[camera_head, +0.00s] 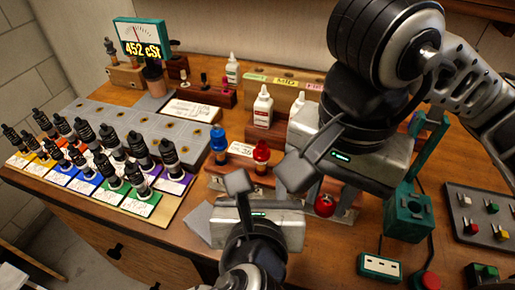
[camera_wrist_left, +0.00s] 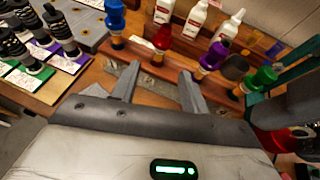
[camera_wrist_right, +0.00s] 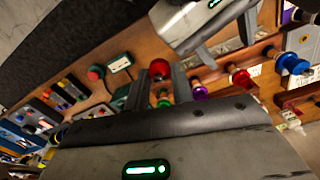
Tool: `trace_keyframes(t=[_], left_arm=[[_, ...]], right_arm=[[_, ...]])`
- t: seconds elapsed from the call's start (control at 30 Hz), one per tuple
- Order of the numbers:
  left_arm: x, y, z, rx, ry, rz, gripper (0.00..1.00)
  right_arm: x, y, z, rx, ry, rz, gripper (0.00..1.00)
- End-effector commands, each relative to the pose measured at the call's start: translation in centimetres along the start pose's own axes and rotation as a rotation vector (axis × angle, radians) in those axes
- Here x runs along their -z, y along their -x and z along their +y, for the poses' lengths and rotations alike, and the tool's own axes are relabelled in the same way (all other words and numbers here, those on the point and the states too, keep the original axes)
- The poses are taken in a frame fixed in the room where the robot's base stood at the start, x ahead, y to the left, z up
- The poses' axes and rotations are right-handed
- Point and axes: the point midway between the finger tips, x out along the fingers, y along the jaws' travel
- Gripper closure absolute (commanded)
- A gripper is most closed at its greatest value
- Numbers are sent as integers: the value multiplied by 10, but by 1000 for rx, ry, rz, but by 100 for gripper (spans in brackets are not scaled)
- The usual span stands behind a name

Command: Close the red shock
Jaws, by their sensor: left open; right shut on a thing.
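The red shock (camera_head: 261,150) stands upright in a wooden rack (camera_wrist_left: 140,57), beside a blue-topped shock (camera_head: 218,138). The red shock also shows in the left wrist view (camera_wrist_left: 162,38) and the right wrist view (camera_wrist_right: 240,80). My right gripper (camera_wrist_right: 160,85) is shut on a small round red part (camera_wrist_right: 160,68), which also shows low in the head view (camera_head: 325,205), to the right of the red shock. My left gripper (camera_wrist_left: 157,82) is open and empty, facing the rack near the red shock.
Purple-topped (camera_wrist_left: 215,55) and green-topped (camera_wrist_left: 260,80) shocks stand near the red one. White bottles (camera_head: 263,107) are behind. Several black shocks stand on a coloured board (camera_head: 100,190) at left. A teal fixture (camera_head: 408,215) and button panel (camera_head: 485,210) are at right.

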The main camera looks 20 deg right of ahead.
Motion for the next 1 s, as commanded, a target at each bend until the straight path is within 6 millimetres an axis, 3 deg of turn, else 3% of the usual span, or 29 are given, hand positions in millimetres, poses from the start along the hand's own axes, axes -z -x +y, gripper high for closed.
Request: trace_keyframes(t=[0.27, 0.63, 1.0], left_arm=[[0, -7, 1, -2, 0, 1, 55], [2, -65, 1, -1, 1, 0, 55], [0, -69, 1, 0, 2, 1, 55]], right_arm=[[0, 0, 0, 0, 1, 0, 97], [0, -9, 0, 0, 1, 0, 97], [0, -9, 0, 0, 1, 0, 97]])
